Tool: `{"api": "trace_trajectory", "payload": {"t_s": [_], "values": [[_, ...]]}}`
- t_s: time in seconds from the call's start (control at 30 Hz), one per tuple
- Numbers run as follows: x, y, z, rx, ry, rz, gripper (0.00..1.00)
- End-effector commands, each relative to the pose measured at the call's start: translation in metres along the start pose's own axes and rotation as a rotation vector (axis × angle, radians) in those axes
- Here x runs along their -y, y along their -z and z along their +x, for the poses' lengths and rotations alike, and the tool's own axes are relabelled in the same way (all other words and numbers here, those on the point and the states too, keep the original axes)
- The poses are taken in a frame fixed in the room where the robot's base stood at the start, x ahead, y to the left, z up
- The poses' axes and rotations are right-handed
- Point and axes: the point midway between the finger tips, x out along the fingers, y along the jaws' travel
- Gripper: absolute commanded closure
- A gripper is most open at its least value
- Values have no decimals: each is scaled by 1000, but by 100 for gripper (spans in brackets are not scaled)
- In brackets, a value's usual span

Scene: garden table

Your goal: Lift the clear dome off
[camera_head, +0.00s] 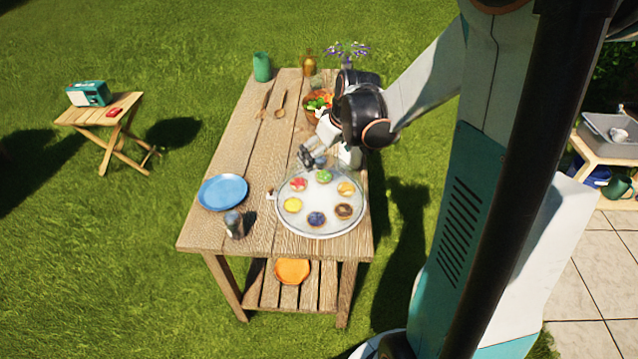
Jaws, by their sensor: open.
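The clear dome (320,196) sits on a round pale tray (318,235) near the front of the wooden table. Under it, several small coloured tarts lie in a ring, among them a yellow one (292,205), a red one (298,184) and a dark one (317,218). The dome's outline is faint, and I cannot make out its top clearly. My gripper (307,158) is open, in view by the far edge of the tray, with its fingers pointing down and left. I cannot tell whether it touches the dome.
A blue plate (223,192) and a grey shaker (234,225) stand left of the tray. Behind are wooden utensils (280,104), a salad bowl (316,104), a green cup (262,67) and a bottle (309,64). An orange plate (292,271) lies on the lower shelf.

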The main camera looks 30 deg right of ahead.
Motion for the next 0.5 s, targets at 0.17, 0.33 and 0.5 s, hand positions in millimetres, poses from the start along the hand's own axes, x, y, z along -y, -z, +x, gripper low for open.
{"api": "trace_trajectory", "payload": {"t_s": [0.17,0.33,0.5], "values": [[-1,4,29,0,0,-1,0],[-1,5,45,0,0,-1,0],[-1,5,46,0,0,0,0]]}}
